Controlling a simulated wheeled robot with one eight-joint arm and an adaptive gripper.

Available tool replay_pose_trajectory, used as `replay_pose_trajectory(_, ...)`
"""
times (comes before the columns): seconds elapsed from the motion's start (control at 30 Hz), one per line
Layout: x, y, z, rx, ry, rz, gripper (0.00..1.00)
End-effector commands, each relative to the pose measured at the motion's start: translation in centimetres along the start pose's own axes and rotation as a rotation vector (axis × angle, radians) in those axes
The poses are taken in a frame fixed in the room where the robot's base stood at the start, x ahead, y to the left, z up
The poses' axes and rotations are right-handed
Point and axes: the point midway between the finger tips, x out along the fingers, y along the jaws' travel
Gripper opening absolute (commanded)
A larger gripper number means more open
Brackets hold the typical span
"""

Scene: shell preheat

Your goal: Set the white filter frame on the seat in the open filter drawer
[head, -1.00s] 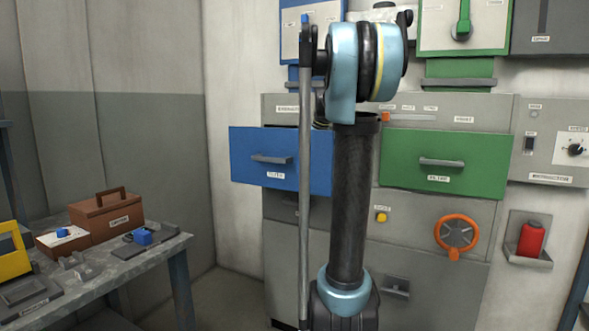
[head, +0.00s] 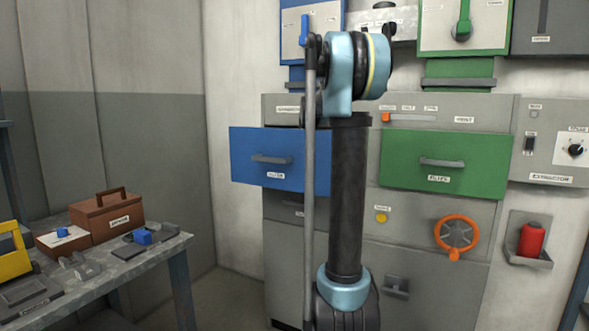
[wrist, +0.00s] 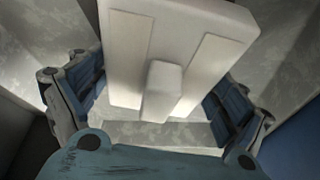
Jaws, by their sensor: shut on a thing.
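The white filter frame (wrist: 183,25) fills the upper middle of the wrist view, with a raised block (wrist: 163,85) on its near face. My gripper (wrist: 160,100) has a dark finger on each side of this frame and is shut on it. The frame hides whatever lies straight behind it. In the head view my arm hides the gripper and the frame. A green drawer front (head: 444,163) and a blue drawer front (head: 280,160) stand out from the grey cabinet; their labels are blurred. The seat cannot be made out in either view.
A bench (head: 120,266) at left holds a brown toolbox (head: 105,213) and small parts. An orange wheel (head: 456,234) and a red canister (head: 531,240) are at right. In the wrist view, grey surfaces surround the frame and a blue panel (wrist: 297,140) is at lower right.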

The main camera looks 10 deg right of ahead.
Motion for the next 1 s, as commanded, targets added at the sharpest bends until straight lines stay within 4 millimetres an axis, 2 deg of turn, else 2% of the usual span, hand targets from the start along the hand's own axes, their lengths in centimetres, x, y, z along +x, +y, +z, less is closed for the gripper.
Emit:
replay_pose_trajectory(0.2,0.1,0.1,0.1,0.001,0.0,0.0,0.58)
replay_pose_trajectory(0.23,0.1,0.1,0.1,0.001,0.0,0.0,0.98)
replay_pose_trajectory(0.27,0.1,0.1,0.1,0.001,0.0,0.0,1.0)
replay_pose_trajectory(0.73,-0.3,0.1,0.1,0.002,0.0,0.001,1.0)
replay_pose_trajectory(0.87,-1.7,0.2,0.1,0.002,0.0,0.001,1.0)
replay_pose_trajectory(1.0,-4.3,0.2,0.1,0.002,0.0,0.001,1.0)
